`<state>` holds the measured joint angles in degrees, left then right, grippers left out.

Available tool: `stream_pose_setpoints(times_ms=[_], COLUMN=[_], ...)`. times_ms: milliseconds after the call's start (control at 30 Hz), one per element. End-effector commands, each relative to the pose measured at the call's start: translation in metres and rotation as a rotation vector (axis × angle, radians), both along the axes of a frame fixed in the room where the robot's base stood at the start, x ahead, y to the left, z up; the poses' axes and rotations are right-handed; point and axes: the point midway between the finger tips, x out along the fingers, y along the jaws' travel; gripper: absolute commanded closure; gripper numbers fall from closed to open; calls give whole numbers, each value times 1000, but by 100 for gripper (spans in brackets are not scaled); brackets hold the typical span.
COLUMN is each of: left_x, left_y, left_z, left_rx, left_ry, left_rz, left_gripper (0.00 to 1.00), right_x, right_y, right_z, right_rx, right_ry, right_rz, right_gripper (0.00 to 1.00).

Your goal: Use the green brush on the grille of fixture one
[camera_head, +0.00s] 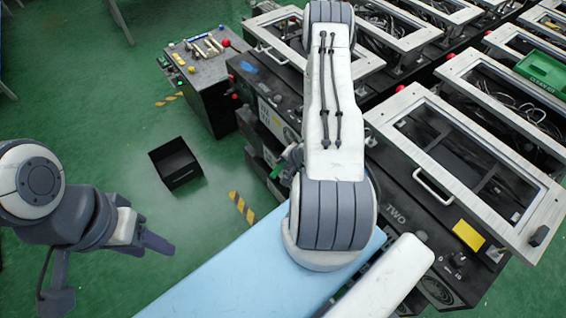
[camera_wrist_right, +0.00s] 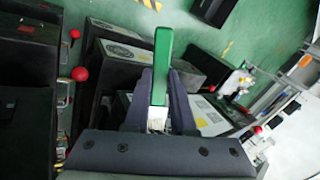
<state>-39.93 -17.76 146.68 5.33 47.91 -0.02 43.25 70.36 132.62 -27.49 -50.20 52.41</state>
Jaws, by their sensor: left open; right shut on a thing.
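The green brush (camera_wrist_right: 162,66) is upright in the right wrist view, held between the dark fingers of my right gripper (camera_wrist_right: 155,95). A pale part shows at its lower end. In the head view my right arm hides most of that gripper; a bit of green shows beside the arm. My left gripper (camera_head: 146,232) is open and empty over the floor at left. A fixture (camera_head: 285,110) with a round grille on its front stands behind my right arm; its number cannot be read. Grilles also show on dark boxes (camera_wrist_right: 125,48) in the right wrist view. Whether the brush touches any grille cannot be told.
A fixture marked TWO (camera_head: 397,215) with a framed lid stands at right. A black open bin (camera_head: 176,163) is on the green floor. A dark cabinet with tools (camera_head: 205,75) stands at the back. A green crate (camera_head: 541,72) sits at far right. The floor at left is clear.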

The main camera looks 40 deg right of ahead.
Motion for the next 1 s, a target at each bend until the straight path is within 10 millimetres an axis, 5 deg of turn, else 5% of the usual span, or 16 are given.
stream_pose_setpoints(times_ms=[1000], left_x=[0], left_y=[0], left_z=[4], left_rx=[0], left_ry=[0], left_rz=[0], left_gripper=[50], right_x=[62], right_y=[-5], right_z=[3], right_rx=[-3], right_ry=[-5], right_rz=[0], right_gripper=[100])
